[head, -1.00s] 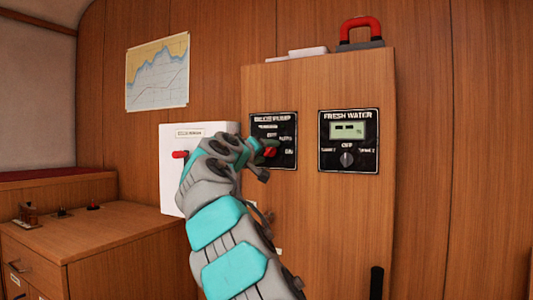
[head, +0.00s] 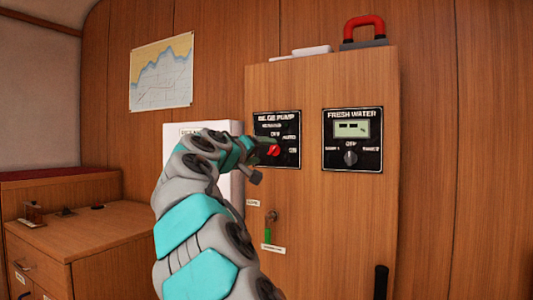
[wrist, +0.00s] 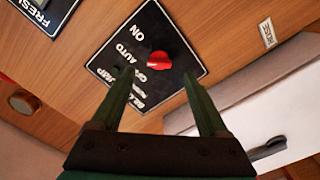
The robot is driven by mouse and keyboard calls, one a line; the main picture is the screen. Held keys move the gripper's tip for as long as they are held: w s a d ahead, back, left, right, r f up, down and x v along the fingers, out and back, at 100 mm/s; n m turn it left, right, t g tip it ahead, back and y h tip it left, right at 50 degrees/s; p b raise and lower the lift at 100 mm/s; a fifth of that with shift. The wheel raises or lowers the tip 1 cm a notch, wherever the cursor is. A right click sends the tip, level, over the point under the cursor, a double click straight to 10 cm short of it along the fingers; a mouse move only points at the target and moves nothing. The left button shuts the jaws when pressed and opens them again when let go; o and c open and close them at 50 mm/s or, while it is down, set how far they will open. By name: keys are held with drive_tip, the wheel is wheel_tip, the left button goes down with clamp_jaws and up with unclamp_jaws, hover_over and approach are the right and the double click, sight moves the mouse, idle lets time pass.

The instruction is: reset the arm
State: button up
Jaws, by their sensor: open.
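My gripper (wrist: 160,95) is open and empty in the wrist view, its two dark green fingers apart in front of the bilge pump panel. The black bilge pump panel (head: 291,122) is on the wooden cabinet front, with markings including AUTO and ON. Its red knob (head: 274,150) also shows in the wrist view (wrist: 158,60), beyond the fingertips and apart from them. In the head view my arm rises from the bottom and bends right towards the panel, with the gripper end (head: 255,165) just below and left of the knob. My wrist partly hides the white box.
A fresh water panel (head: 351,139) with a display and knob is right of the bilge panel. Below hangs a key with a green tag (head: 268,234). The white box (head: 233,190) stands left of the cabinet (head: 330,215). A wooden counter (head: 90,230) is at left.

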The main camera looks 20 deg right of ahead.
drive_tip(key=shift+v, duration=1.2)
drive_tip(key=s+d+f+m+g+y+p, duration=0.1)
drive_tip(key=s+d+f+m+g+y, duration=0.3)
drive_tip(key=s+d+f, duration=0.6)
drive_tip(key=s+a+f+g+y+p, duration=0.1)
drive_tip(key=s+f+g+y, duration=0.1)
drive_tip(key=s+f, duration=0.55)
drive_tip(key=s+a+f+g+y, duration=0.1)
drive_tip(key=s+f+g, duration=0.3)
drive_tip(key=f, duration=0.6)
drive_tip(key=s+a+f+n+g+y+p, duration=0.1)
drive_tip(key=s+a+f+y, duration=0.1)
drive_tip(key=s+a+f, duration=0.3)
drive_tip(key=s+a+f+n+g+y+p, duration=0.1)
drive_tip(key=s+a+f+n+y, duration=0.1)
drive_tip(key=s+a+f, duration=0.4)
drive_tip(key=s+a+f+n+y+p, duration=0.2)
drive_tip(key=s+a+f, duration=0.3)
drive_tip(key=s+a, duration=0.6)
drive_tip(key=s+y, duration=0.1)
drive_tip(key=s, duration=0.2)
drive_tip(key=shift+s+a+f+g, duration=0.25)
drive_tip(key=shift+s+f+g, duration=0.05)
drive_tip(key=shift+s+g, duration=0.1)
